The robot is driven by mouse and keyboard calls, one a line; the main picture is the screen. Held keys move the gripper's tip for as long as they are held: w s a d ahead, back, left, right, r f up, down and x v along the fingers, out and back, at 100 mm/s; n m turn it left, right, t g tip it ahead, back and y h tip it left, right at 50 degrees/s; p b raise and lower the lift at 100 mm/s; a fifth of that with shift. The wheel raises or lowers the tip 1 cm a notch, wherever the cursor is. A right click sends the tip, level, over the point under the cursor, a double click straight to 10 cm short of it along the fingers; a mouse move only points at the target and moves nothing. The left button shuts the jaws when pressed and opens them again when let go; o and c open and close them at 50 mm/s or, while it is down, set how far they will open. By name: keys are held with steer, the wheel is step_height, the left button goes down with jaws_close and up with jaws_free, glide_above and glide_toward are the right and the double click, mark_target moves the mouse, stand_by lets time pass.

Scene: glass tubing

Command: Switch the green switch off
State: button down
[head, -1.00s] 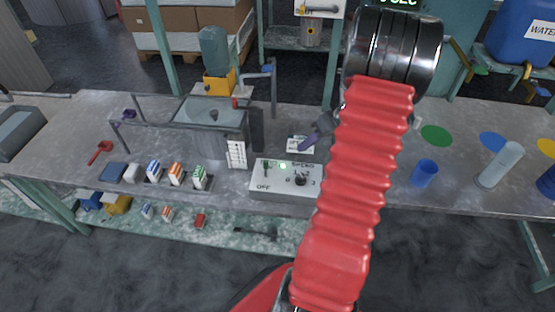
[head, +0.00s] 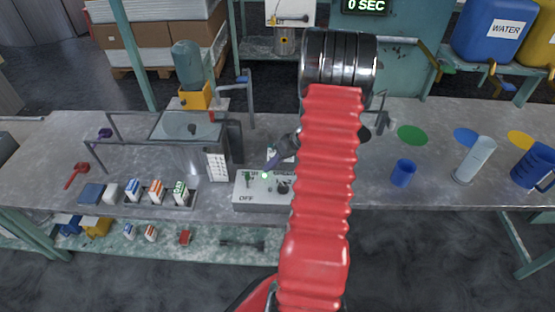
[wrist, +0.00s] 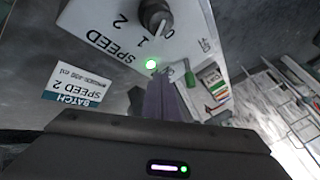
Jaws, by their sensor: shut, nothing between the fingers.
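The green switch (head: 248,177) is a small lever on the left of a pale control box (head: 262,207), above the word OFF; it looks upright. In the wrist view the green switch (wrist: 189,76) stands just ahead and to the right of my fingertips. A green lamp (head: 265,175) glows beside it, and also shows in the wrist view (wrist: 151,64). My gripper (head: 269,168) is shut and empty, its purple-grey fingers pointing down at the box close to the lamp. The closed fingers (wrist: 163,95) show at the wrist. Whether they touch the switch I cannot tell.
A black speed knob (head: 284,187) sits right of the lamp; my red arm hides the box's right end. Several small cartons (head: 157,191) stand left. A blue cup (head: 403,172) and glass cylinder (head: 474,160) stand right. A batch card (wrist: 77,85) reads SPEED 2.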

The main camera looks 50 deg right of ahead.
mark_target(247, 180)
steer(key=shift+w+a+f, duration=0.25)
steer(key=shift+w+f, duration=0.1)
steer(key=shift+f, duration=0.15)
steer(key=shift+w+a+f, duration=0.1)
steer(key=shift+w+a, duration=0.1)
steer(key=shift+a, duration=0.1)
steer(key=shift+w+a+r, duration=0.2)
steer(key=shift+w+a, duration=0.1)
steer(key=shift+a, duration=0.5)
steer(key=shift+w+a+r, duration=0.15)
steer(key=shift+w+a, duration=0.1)
steer(key=shift+a, duration=0.5)
